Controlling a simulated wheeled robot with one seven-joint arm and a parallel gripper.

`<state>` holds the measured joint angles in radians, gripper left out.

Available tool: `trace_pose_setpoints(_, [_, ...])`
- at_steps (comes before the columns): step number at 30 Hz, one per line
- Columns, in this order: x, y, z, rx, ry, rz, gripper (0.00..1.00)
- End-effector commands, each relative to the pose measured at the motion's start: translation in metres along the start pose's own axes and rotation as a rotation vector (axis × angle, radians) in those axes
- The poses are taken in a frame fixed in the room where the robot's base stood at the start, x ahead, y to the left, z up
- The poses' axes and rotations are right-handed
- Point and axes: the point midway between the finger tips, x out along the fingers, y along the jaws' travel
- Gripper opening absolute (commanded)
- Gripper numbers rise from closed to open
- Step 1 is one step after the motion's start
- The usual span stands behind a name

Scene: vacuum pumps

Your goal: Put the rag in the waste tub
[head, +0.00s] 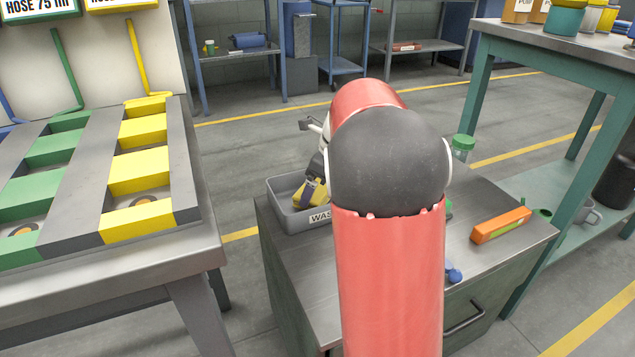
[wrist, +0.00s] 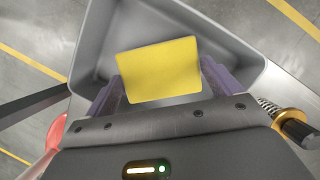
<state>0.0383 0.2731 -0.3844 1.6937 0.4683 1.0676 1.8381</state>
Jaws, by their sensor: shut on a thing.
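The yellow rag (wrist: 158,70) is held between the two purple fingers of my gripper (wrist: 160,82). It looks like a flat yellow piece in the wrist view. The grey waste tub (head: 290,222) stands at the left end of the metal-topped cabinet, its label partly hidden by my arm. In the wrist view the tub (wrist: 88,50) lies behind the rag, and its grey floor shows around it. In the head view the rag (head: 310,193) shows at the tub's opening; I cannot tell whether it touches the tub.
An orange box-shaped item (head: 501,225) lies on the cabinet top (head: 485,262) at right, with a small blue item (head: 454,273) nearer. A green-capped jar (head: 462,148) stands behind my arm. A bench with green and yellow blocks (head: 140,170) is at left.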

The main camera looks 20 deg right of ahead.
Motion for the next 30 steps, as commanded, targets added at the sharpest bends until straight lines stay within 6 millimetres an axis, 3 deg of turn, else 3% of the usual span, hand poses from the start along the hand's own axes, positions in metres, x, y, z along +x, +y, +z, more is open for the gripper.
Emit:
trace_pose_setpoints(28, [0.014,0.0,-0.005,0.0,0.0,0.001,0.69])
trace_pose_setpoints(29, [0.014,0.0,-0.005,0.0,0.0,0.001,0.93])
trace_pose_setpoints(30, [0.013,0.0,-0.005,0.0,0.0,0.001,0.98])
